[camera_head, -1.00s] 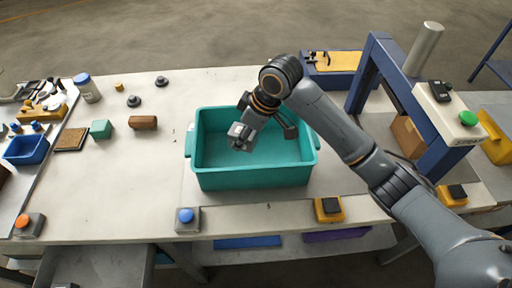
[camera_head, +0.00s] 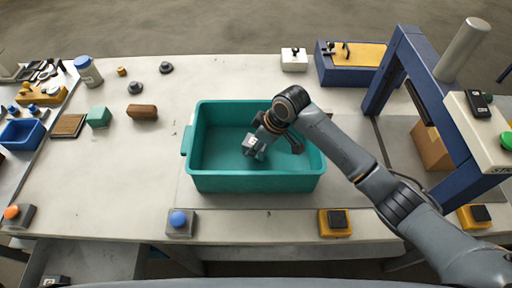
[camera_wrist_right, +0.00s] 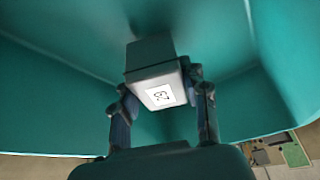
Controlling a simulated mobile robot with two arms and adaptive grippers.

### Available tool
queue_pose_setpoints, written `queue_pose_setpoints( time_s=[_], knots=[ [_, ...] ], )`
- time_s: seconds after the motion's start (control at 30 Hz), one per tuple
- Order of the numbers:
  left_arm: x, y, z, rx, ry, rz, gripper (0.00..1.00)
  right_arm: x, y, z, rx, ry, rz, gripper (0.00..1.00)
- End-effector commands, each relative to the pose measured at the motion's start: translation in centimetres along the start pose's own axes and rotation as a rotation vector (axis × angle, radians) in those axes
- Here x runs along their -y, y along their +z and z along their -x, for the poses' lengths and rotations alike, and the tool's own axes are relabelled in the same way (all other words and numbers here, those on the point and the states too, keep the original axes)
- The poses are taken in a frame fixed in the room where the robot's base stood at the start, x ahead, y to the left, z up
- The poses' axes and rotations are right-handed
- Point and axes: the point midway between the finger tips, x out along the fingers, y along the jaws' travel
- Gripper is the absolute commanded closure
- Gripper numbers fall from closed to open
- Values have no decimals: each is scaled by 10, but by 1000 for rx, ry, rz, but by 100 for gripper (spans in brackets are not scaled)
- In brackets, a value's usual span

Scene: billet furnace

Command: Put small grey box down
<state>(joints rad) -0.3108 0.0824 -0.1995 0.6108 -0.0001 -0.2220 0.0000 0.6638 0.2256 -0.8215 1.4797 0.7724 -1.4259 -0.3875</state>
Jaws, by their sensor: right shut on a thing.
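The small grey box (camera_wrist_right: 158,85) carries a white label reading 23 in the right wrist view. My right gripper (camera_wrist_right: 160,100) is shut on it, with one finger on each side. In the head view the grey box (camera_head: 251,143) hangs from my right gripper (camera_head: 259,138), inside the outline of the teal bin (camera_head: 255,183). Teal walls surround the box in the wrist view. I cannot tell whether the box touches the bin floor. My left gripper is not in view.
A blue-button block (camera_head: 179,222) and a yellow block (camera_head: 335,222) stand at the table's front edge. A blue press frame (camera_head: 440,110) stands to the right. A white block (camera_head: 293,60) and blue case (camera_head: 340,74) lie behind the bin.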

Motion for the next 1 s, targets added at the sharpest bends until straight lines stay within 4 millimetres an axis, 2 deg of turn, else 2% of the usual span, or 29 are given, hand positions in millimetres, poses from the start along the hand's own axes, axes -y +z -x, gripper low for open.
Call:
queue_pose_setpoints(
  time_s=[0.13, 0.3, 0.57, 0.6, 0.7, 1.0],
  knots=[
    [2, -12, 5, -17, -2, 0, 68, 1, 8, -18, 2, -2, -1, 95],
    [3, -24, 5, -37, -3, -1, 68, 0, 10, -24, 0, 1, 1, 95],
    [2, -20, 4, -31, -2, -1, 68, 0, 11, -27, 0, 0, 0, 95],
    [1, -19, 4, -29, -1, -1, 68, 0, 11, -27, 1, 0, 0, 51],
    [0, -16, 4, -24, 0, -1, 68, 0, 11, -27, 1, -1, 0, 33],
    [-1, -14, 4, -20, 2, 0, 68, 0, 11, -26, 1, -1, -1, 33]
  ],
)
